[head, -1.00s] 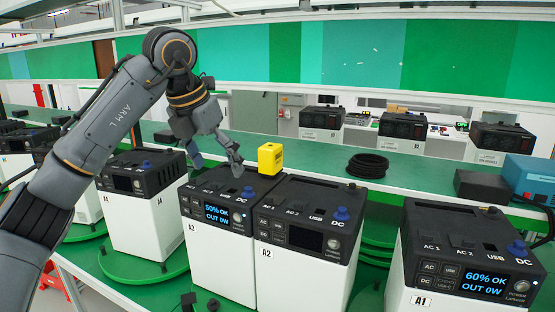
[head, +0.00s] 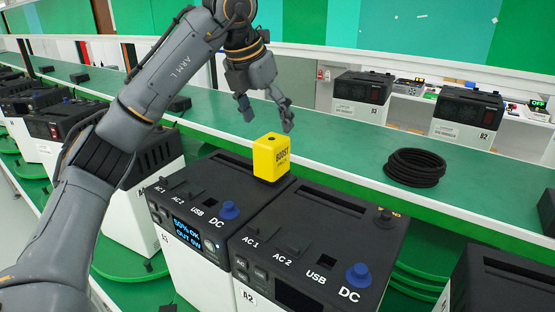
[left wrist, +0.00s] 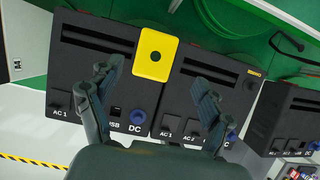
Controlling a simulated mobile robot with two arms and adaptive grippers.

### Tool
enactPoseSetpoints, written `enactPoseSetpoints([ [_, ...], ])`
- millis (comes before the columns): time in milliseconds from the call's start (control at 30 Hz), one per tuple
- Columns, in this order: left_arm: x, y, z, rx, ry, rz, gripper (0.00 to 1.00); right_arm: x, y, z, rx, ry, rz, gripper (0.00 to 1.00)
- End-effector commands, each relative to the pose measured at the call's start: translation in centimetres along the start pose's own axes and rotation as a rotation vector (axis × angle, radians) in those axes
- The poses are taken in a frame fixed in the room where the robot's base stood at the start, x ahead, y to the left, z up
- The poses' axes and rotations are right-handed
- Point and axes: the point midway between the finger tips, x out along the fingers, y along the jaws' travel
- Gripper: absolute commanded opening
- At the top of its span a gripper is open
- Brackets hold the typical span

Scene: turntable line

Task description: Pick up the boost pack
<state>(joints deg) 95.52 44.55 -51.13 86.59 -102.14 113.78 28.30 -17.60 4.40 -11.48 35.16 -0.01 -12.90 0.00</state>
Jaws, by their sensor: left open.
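The boost pack (head: 270,158) is a yellow box with dark lettering and a dark round spot on top. It stands upright near the back edge of the two adjoining power stations, A3 (head: 185,190) and A2 (head: 325,240), about at their seam. The left wrist view shows the pack (left wrist: 155,55) from above, just beyond and between the spread fingers. My left gripper (head: 266,116) is open and empty, pointing down above the pack, apart from it. It also shows in the left wrist view (left wrist: 155,80). My right gripper is in neither view.
A coil of black hose (head: 415,167) lies on the green bench (head: 345,180) behind the stations. Blue DC knobs (head: 229,210) stand up from the station tops. Another station is at the lower right (head: 500,280). Stations B (head: 466,117) stand at the back.

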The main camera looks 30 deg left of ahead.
Motion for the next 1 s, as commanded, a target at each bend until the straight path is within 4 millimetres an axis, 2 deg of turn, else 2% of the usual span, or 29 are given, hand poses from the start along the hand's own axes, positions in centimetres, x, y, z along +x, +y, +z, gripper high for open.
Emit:
enactPoseSetpoints([
  [33,1.2,0.0,-0.1,0.000,0.005,-0.001,0.79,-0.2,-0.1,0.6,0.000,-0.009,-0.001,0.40],
  [133,3.1,0.1,-0.1,-0.001,0.005,0.001,0.79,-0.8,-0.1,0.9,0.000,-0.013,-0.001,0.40],
  [300,5.7,0.1,0.0,-0.001,0.003,0.000,0.79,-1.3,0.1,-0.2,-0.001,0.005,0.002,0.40],
  [433,6.5,0.1,0.0,0.000,0.000,0.000,0.79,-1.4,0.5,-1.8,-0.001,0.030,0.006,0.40],
  [567,7.5,0.3,-0.2,-0.002,0.004,0.000,0.79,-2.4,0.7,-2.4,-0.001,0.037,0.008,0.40],
  [700,9.7,0.6,-0.5,-0.001,0.005,0.000,0.79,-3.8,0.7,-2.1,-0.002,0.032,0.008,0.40],
  [800,11.0,0.6,-0.5,0.000,0.003,0.000,0.79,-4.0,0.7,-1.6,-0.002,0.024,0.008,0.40],
  [1000,11.8,0.6,-0.5,0.000,-0.001,-0.001,0.79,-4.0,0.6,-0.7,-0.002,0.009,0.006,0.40],
])
